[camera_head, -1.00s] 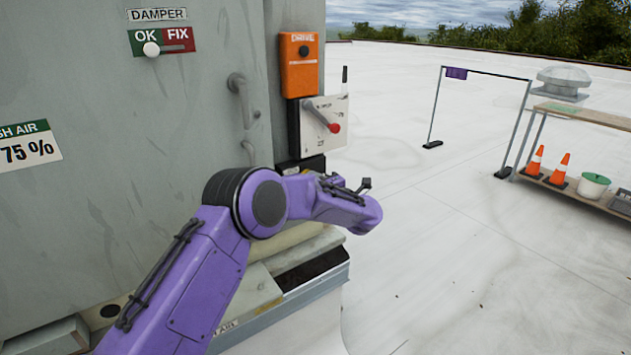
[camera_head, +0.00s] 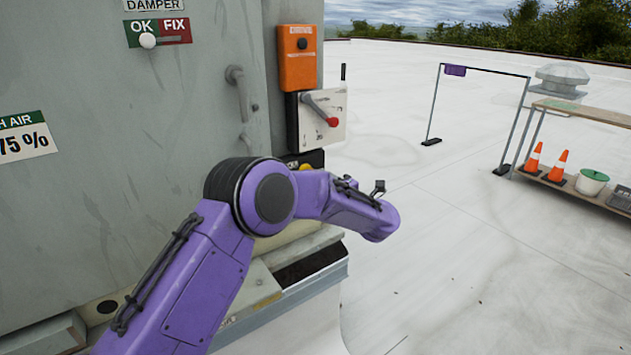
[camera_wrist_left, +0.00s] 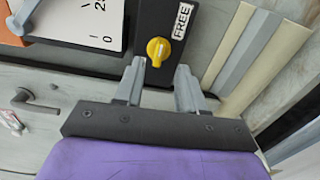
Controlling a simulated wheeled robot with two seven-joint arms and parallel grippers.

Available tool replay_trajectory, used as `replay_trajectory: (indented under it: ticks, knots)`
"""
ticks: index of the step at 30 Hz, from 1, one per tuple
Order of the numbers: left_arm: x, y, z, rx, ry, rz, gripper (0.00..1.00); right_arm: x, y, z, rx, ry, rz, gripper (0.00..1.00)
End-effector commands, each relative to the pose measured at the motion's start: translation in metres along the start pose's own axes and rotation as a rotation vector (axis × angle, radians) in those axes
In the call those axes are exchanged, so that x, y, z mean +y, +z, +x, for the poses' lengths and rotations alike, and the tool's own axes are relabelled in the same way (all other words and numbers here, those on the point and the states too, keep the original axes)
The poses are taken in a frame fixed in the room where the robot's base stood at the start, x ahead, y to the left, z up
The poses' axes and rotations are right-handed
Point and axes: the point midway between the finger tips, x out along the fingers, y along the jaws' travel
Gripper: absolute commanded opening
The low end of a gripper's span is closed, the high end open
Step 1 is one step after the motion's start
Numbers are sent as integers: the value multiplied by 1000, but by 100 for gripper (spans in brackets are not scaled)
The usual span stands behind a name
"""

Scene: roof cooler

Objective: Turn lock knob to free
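The yellow lock knob (camera_wrist_left: 158,50) shows in the left wrist view on a black panel (camera_wrist_left: 152,18). A white FREE label (camera_wrist_left: 182,20) is beside it, up and to the right. My left gripper (camera_wrist_left: 160,76) is open, with its two grey fingers apart. The knob appears just beyond the fingertips, between them, and nothing is held. I cannot tell whether a finger touches it. In the head view the black panel (camera_head: 315,158) is partly covered by my purple left arm, and the left fingers are hidden. My right gripper is not in view.
Above the black panel are a white dial plate (camera_head: 325,125) with a red-tipped lever and an orange box (camera_head: 298,58). A door handle (camera_head: 239,90) is to the left. A ledge (camera_head: 300,285) runs below. Open roof lies right, with a shelf (camera_head: 585,115) and cones.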

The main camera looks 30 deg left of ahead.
Motion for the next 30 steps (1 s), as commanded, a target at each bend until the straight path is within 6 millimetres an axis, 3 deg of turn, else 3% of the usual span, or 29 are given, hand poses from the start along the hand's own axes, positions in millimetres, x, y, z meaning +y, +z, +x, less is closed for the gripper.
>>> replay_trajectory:
  ticks: [3, 9, 26, 28, 29, 30]
  knots:
    - [-3, 0, -27, -2, 2, 1, 39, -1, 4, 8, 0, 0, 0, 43]
    - [-1, 0, -52, 1, -1, 1, 39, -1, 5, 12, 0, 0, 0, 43]
    - [0, 4, -53, -23, 0, 22, 39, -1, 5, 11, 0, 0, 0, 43]
    - [-11, 16, -59, -136, 22, 128, 39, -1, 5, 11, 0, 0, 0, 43]
    - [-24, 19, -63, -210, 38, 213, 39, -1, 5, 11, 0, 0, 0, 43]
    - [-49, 17, -70, -307, 53, 342, 39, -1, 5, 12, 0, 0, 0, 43]
